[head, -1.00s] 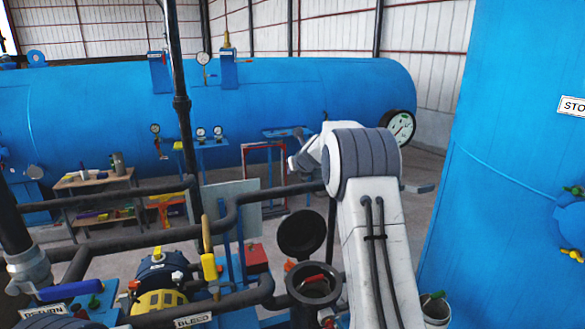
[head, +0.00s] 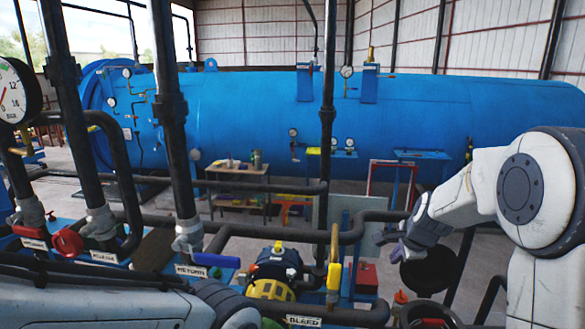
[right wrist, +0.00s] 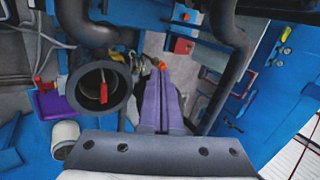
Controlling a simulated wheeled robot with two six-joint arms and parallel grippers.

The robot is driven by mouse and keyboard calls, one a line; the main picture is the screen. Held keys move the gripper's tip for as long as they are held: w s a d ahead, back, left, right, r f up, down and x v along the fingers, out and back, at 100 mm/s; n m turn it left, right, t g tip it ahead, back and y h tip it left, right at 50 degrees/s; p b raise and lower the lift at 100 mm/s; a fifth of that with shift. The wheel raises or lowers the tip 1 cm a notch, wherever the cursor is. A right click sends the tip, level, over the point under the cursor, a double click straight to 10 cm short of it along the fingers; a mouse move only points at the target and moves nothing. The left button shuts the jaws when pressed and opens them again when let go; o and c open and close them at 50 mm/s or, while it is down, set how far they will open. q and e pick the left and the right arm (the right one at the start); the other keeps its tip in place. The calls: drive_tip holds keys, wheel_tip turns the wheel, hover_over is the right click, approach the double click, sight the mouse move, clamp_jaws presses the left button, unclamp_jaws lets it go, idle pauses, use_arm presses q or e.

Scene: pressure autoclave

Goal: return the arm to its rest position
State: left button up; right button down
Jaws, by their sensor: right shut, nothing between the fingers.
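My right arm (head: 535,190) comes in from the right edge of the head view, bent at a large white and grey joint. Its gripper (head: 393,243) hangs out to the left, above the pipework and near a round black open lid (head: 428,273). In the right wrist view the purple fingers (right wrist: 163,95) lie together and hold nothing. An open black pipe mouth (right wrist: 100,88) with a red part inside is left of the fingers. My left arm (head: 100,305) crosses the bottom left of the head view; its gripper is not in view.
Black pipes rise at left beside a pressure gauge (head: 15,92). A red valve handle (head: 68,242), a blue handle (head: 216,260) and a yellow one (head: 334,270) stand among pipes in front. The large blue autoclave (head: 300,125) lies behind, past a workbench (head: 238,172).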

drive_tip(key=s+a+f+n+g, duration=0.1)
drive_tip(key=s+a+f+n, duration=0.1)
drive_tip(key=s+n, duration=0.45)
drive_tip(key=s+a+f+n+g, duration=0.25)
drive_tip(key=s+n, duration=0.25)
drive_tip(key=s, duration=0.3)
drive_tip(key=s+a+f+n, duration=0.2)
drive_tip(key=s+a+n, duration=0.1)
drive_tip(key=s+n, duration=0.35)
drive_tip(key=s+a+f+n+g+y+b, duration=0.1)
drive_tip(key=s+a+f+n+g+b, duration=0.2)
drive_tip(key=s+a+f+n+b, duration=0.4)
drive_tip(key=s+a+f+b, duration=0.6)
drive_tip(key=s+b, duration=0.1)
drive_tip(key=b, duration=0.5)
drive_tip(key=shift+a+f, duration=0.2)
drive_tip(key=shift+f, duration=0.05)
drive_tip(key=shift+s, duration=0.1)
